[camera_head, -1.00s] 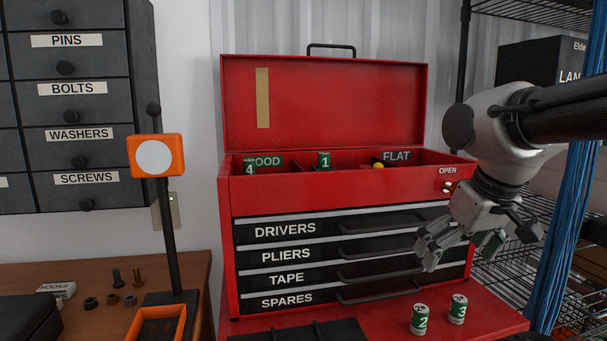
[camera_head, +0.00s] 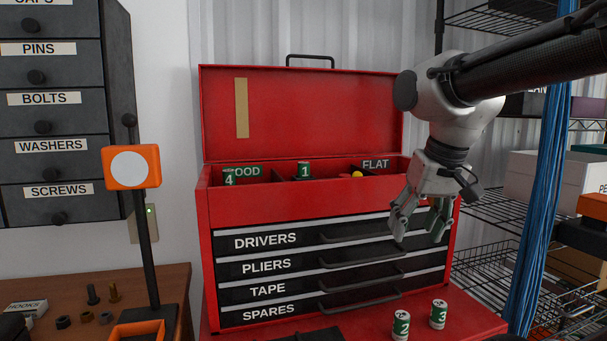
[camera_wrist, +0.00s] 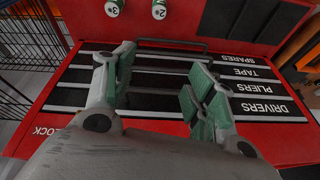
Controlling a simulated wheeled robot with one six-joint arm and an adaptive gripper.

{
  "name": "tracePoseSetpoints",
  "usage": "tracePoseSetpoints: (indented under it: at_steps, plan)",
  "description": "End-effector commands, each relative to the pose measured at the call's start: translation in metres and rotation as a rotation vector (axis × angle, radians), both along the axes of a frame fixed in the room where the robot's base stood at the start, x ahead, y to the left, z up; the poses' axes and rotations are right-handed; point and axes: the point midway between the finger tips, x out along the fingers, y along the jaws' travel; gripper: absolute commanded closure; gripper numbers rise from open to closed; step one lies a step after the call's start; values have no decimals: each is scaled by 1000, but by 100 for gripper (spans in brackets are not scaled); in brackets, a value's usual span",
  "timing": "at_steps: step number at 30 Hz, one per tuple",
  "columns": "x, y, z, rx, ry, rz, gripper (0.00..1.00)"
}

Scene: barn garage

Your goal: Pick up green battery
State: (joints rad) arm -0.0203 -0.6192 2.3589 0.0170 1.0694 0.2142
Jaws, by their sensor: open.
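Green batteries with white number labels are in view. Battery 2 (camera_head: 401,325) and battery 3 (camera_head: 438,314) stand upright on the red surface in front of the toolbox. In the wrist view, battery 3 (camera_wrist: 114,7) and battery 2 (camera_wrist: 159,9) show at the top edge, beyond the fingers. Battery 4 (camera_head: 229,177) and battery 1 (camera_head: 304,170) stick up in the toolbox's top tray, their lower parts hidden. My gripper (camera_head: 419,236) is open and empty, pointing down in front of the drawers, above batteries 2 and 3 and apart from them.
The red toolbox (camera_head: 300,212) has its lid up and its labelled drawers shut. A yellow-tipped item (camera_head: 357,175) lies in the tray section marked FLAT. An orange-headed stand (camera_head: 131,167) is on the wooden bench at left. Blue cables (camera_head: 535,210) and wire shelves are at right.

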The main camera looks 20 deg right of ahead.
Motion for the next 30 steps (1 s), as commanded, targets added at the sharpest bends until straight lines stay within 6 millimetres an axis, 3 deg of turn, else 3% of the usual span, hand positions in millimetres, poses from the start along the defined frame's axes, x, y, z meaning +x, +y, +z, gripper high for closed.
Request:
tracePoseSetpoints:
  at_steps: [3,6,13,21,25,30]
  plan:
    - [50,11,43,75,52,-175,46]
    - [92,22,74,137,101,-337,46]
    - [189,53,123,242,212,-713,46]
    - [284,95,139,301,329,-1128,46]
    - [309,109,138,308,360,-1260,46]
    - [320,117,132,307,377,-1337,46]
